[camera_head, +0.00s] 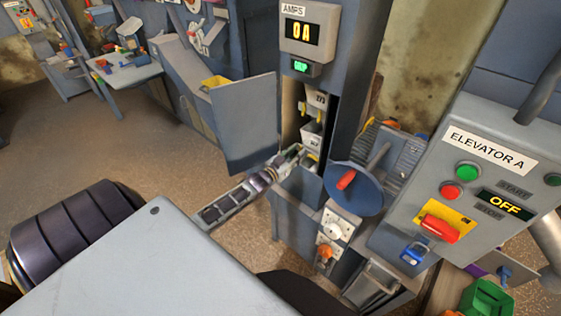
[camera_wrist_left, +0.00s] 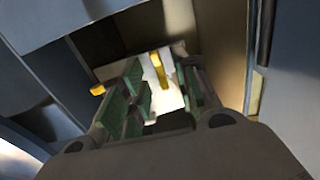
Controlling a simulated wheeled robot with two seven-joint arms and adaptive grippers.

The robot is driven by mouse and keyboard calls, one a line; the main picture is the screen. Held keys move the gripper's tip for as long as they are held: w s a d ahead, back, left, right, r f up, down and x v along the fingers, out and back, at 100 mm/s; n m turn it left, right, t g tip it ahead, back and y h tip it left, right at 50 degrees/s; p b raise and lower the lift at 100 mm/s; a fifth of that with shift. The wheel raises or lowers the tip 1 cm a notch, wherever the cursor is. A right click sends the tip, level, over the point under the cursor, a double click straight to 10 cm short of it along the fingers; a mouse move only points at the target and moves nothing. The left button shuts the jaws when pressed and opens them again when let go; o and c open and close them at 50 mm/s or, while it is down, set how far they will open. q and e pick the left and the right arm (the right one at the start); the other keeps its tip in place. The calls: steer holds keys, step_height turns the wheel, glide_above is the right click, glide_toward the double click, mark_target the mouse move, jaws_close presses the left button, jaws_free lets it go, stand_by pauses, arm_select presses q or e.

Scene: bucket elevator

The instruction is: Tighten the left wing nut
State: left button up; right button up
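My left gripper (camera_head: 290,160) reaches into the open front of the tall grey-blue elevator casing (camera_head: 290,215), near the lower pale bucket (camera_head: 312,136). In the left wrist view, the green-padded fingers of my left gripper (camera_wrist_left: 165,98) stand apart. A yellow wing-nut-like piece (camera_wrist_left: 157,68) on a pale surface shows between them, beyond the tips. A second yellow piece (camera_wrist_left: 97,90) is just outside the left-hand finger. I cannot tell which is the left wing nut, or whether a finger touches either. My right gripper is not in view.
An open grey door (camera_head: 245,125) stands left of the opening. A blue wheel with a red handle (camera_head: 346,180) is close on the right. The Elevator A panel (camera_head: 490,155) reads OFF. The amps display (camera_head: 308,32) reads 0A.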

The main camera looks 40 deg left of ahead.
arm_select(q)
steer(key=s, duration=1.1)
steer(key=shift+a, duration=0.45)
stand_by(0.7)
